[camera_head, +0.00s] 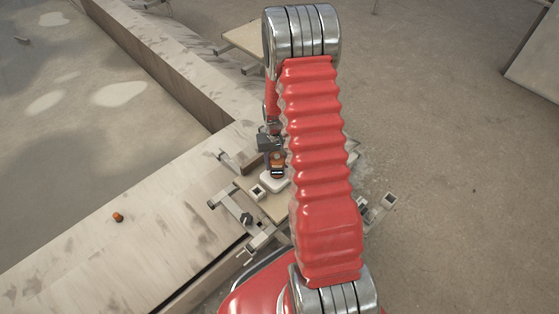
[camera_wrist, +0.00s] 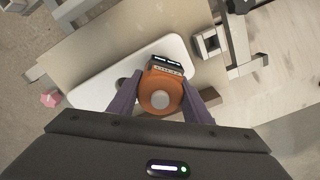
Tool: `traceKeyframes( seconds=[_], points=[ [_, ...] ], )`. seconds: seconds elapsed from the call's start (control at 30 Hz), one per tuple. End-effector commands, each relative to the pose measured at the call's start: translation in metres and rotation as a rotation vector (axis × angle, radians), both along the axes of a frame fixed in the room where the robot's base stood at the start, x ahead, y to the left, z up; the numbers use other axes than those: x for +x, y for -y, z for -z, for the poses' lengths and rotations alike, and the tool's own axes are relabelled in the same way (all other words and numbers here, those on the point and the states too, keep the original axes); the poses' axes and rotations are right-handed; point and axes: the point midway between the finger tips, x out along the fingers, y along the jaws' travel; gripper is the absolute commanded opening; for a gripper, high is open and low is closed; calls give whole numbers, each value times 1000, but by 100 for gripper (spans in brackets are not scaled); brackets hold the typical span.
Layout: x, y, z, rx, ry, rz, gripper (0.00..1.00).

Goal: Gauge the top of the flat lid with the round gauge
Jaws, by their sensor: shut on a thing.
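The round gauge (camera_wrist: 160,95) is orange with a small dark display block on one side. My gripper (camera_wrist: 160,82) is shut on it, one purple finger on each side. In the head view the gauge (camera_head: 277,168) hangs under my gripper (camera_head: 273,156), partly hidden by my red arm. Below it is a flat white slab with rounded corners (camera_wrist: 112,72), which also shows in the head view (camera_head: 270,184). I cannot tell whether this slab is the flat lid, nor whether the gauge touches it. A dark round spot shows on the slab beside the left finger.
The slab lies on a pale board (camera_wrist: 95,45) with metal tube frames (camera_wrist: 210,42) around it. A long low wall (camera_head: 130,235) runs beside it, with a small orange knob (camera_head: 118,217) on top. Open floor (camera_head: 450,180) lies to the right.

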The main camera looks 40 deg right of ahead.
Motion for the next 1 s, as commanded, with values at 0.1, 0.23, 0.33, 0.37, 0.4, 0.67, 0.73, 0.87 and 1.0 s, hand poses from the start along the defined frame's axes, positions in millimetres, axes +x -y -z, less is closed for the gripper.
traceKeyframes(
  seconds=[0.1,0.23,0.33,0.37,0.4,0.67,0.73,0.87,1.0],
  points=[
    [0,0,0,0,0,0,22],
    [0,0,0,0,0,0,22],
    [0,0,0,0,0,0,22],
    [0,0,0,0,0,0,22],
    [0,0,0,0,0,0,22],
    [0,0,0,0,0,0,61],
    [0,0,0,0,0,0,66],
    [0,0,0,0,0,0,66],
    [0,0,-1,0,0,0,66]
  ],
)
